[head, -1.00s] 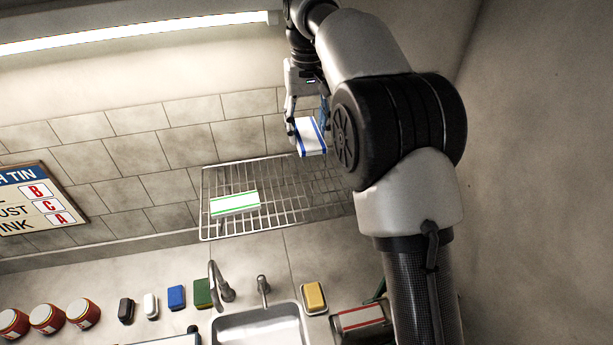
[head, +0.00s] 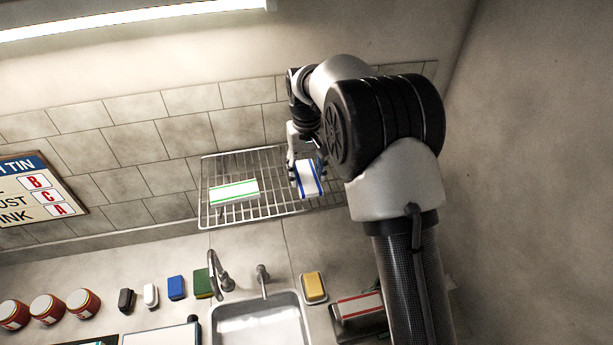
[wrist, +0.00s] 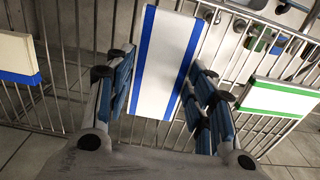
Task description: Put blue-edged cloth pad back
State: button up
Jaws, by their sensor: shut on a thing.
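The blue-edged cloth pad (head: 308,180) is white with a blue stripe along each long side. It is between the fingers of my gripper (head: 306,168), at the right part of the wire rack (head: 272,207). In the wrist view the pad (wrist: 165,65) lies between both blue-padded fingers of my gripper (wrist: 160,100), with the rack bars behind it. The gripper is shut on the pad. I cannot tell whether the pad touches the rack. A green-edged pad (head: 234,191) lies on the rack to the left.
In the wrist view, another blue-edged white block (wrist: 18,55) shows at the left. Below the rack are a sink (head: 258,322), a tap (head: 221,270), a yellow sponge (head: 314,287) and a red-striped pad (head: 360,306). Several sponges and red jars (head: 83,302) line the counter.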

aim_at(307, 176)
jog(key=shift+f, duration=1.1)
jog(key=shift+f, duration=0.1)
jog(key=o, duration=1.1)
jog(key=shift+o, duration=0.2)
notch_tip(307, 176, up, 12)
jog(key=shift+r, duration=0.2)
